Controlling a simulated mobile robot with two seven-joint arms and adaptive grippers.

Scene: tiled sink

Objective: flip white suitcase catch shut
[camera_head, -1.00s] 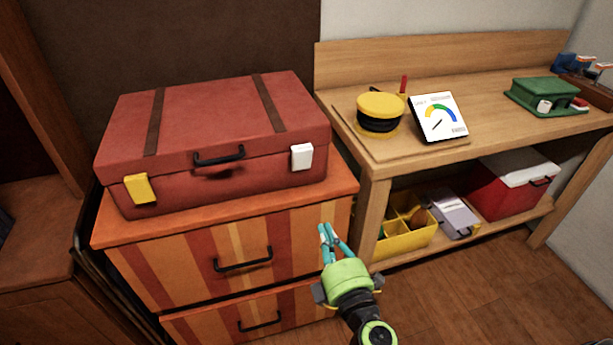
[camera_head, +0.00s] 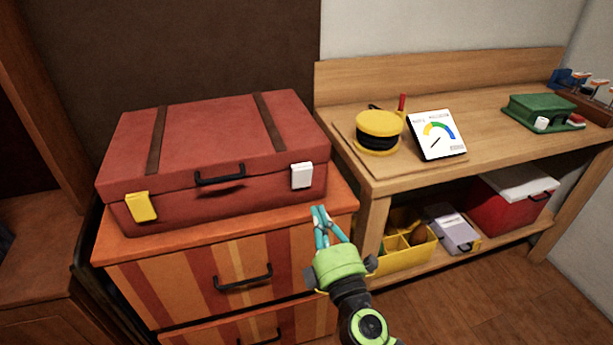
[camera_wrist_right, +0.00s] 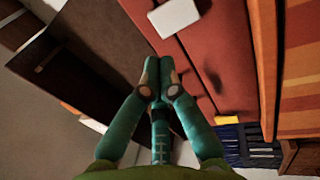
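The red suitcase (camera_head: 215,150) lies closed on top of the striped chest. Its white catch (camera_head: 301,176) is on the front right, across the lid seam; I cannot tell how far it is tipped. The white catch also shows at the top of the wrist view (camera_wrist_right: 174,16). A yellow catch (camera_head: 140,207) is on the front left. My right gripper (camera_head: 320,211) is below and slightly right of the white catch, apart from it. In the wrist view its teal fingertips (camera_wrist_right: 158,72) are together, with nothing between them. My left gripper is out of view.
The striped chest (camera_head: 190,285) has black handles. A wooden bench (camera_head: 490,100) on the right carries a yellow reel (camera_head: 379,128), a gauge panel (camera_head: 437,135) and a green box (camera_head: 540,112). A yellow bin (camera_head: 405,255) and a red cooler (camera_head: 510,200) sit on its lower shelf.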

